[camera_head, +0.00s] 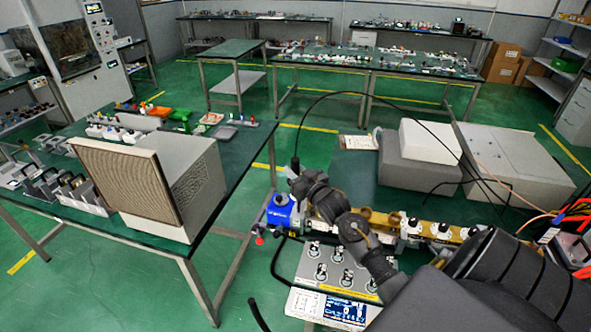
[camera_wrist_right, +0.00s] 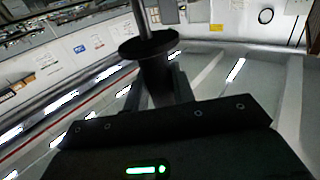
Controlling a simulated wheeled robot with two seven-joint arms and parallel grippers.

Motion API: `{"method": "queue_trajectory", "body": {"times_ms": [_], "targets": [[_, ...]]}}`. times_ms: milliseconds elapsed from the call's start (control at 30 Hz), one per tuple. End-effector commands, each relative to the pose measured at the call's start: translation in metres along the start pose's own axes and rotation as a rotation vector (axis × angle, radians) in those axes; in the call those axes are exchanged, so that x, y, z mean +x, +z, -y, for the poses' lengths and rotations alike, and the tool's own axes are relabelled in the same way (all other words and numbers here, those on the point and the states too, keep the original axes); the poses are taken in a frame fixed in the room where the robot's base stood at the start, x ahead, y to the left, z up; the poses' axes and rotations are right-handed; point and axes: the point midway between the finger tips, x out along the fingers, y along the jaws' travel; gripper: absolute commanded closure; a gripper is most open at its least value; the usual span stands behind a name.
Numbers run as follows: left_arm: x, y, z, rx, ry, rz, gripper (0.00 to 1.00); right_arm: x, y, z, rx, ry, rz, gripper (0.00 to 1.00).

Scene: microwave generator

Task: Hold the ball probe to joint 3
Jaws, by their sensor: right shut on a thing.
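My right arm comes in from the lower right in the head view, and its gripper (camera_head: 300,178) is above the bench near the left end of the waveguide line. In the right wrist view the gripper (camera_wrist_right: 160,85) is shut on the ball probe (camera_wrist_right: 155,50), a black flanged handle with a grey rod running out of the top of the picture. The probe's ball end is not visible. The brass waveguide line (camera_head: 425,231) runs right with several white-marked joints; my arm hides part of it. Joint numbers are too small to read. My left gripper is out of view.
A blue unit (camera_head: 280,212) stands at the line's left end. A grey panel with knobs (camera_head: 330,268) stands in front. Grey boxes (camera_head: 425,142) stand behind, and a black cable (camera_head: 375,97) arcs over them. A large horn-like box (camera_head: 150,185) stands on the left bench.

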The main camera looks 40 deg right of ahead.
Motion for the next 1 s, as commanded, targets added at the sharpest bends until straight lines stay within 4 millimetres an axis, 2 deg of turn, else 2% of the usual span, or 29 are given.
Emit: {"method": "queue_trajectory", "body": {"times_ms": [333, 733, 1000], "targets": [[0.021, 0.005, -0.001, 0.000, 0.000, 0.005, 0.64, -0.001, 0.027, 0.001, 0.000, -0.001, -0.001, 1.00], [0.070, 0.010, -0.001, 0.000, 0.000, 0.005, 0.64, -0.001, 0.076, 0.001, -0.001, 0.000, -0.002, 1.00], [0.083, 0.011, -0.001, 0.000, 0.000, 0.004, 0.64, -0.001, 0.089, 0.001, -0.001, 0.000, -0.002, 1.00]]}}
